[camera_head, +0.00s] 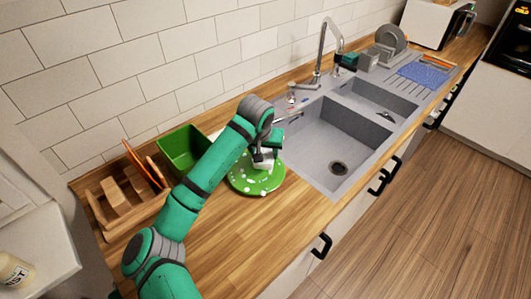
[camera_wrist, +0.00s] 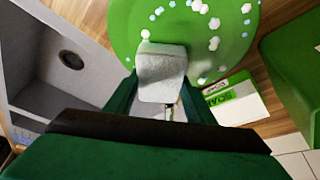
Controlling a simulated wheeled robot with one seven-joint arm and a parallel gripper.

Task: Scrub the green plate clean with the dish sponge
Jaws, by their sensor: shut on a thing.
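The green plate (camera_head: 247,186) lies on the wooden counter just left of the sink and carries scattered white and pale blue spots. It also fills the upper part of the wrist view (camera_wrist: 190,70). My gripper (camera_head: 264,160) is over the plate, its fingers closed around a pale grey-white sponge (camera_wrist: 162,75). The sponge's far end is over the plate near its edge. I cannot tell whether it touches the surface. My arm hides part of the counter behind the plate in the head view.
A green bin (camera_head: 180,146) and a wooden rack (camera_head: 119,203) with orange boards stand to the left. A grey double sink (camera_head: 335,140) with a tap (camera_head: 322,50) is right of the plate. A soap packet (camera_wrist: 229,104) lies beside the plate. The front counter is clear.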

